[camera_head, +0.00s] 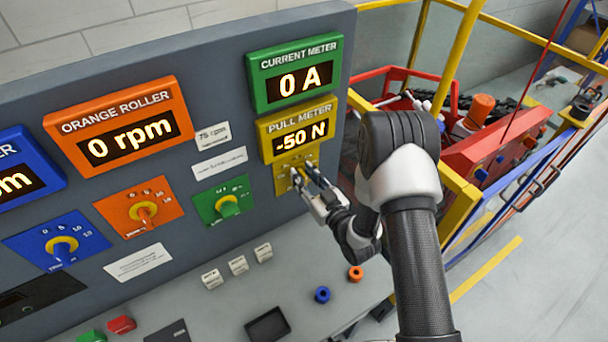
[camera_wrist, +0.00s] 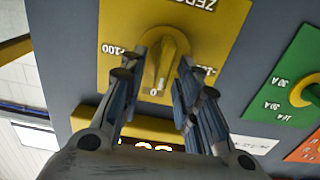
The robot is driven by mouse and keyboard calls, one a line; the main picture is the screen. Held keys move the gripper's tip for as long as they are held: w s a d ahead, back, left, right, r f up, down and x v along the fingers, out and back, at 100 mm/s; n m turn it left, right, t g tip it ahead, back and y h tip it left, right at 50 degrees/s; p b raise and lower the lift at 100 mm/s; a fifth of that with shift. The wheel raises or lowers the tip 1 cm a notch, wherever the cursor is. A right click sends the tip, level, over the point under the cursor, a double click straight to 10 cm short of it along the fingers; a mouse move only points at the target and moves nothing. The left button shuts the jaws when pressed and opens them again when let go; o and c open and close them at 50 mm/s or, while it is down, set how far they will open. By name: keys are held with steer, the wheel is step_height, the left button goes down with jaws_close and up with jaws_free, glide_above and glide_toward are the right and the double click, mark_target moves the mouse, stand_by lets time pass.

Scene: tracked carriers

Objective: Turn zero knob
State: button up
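The zero knob (camera_wrist: 163,62) is yellow, on a yellow panel (camera_wrist: 215,22) whose lettering appears upside down in the wrist view. A "0" mark shows by the knob's lower end, and a mark reading about 100 shows to its left. My gripper (camera_wrist: 161,68) has its two fingers on either side of the knob's grip bar. The fingers look spread, with a small gap to the bar; contact cannot be made out. In the head view my gripper (camera_head: 306,174) partly hides the knob on its yellow panel (camera_head: 282,183). The pull meter (camera_head: 298,128) above reads -50 N.
The green current meter (camera_head: 294,74) reads 0 A. A green knob panel (camera_head: 222,201) sits left of my gripper, with orange (camera_head: 139,207) and blue (camera_head: 57,241) ones further left. A grey ledge with blue (camera_head: 322,294) and orange (camera_head: 355,273) rings lies below.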

steer(key=shift+w+a, duration=0.15)
jaws_close()
stand_by(0.4)
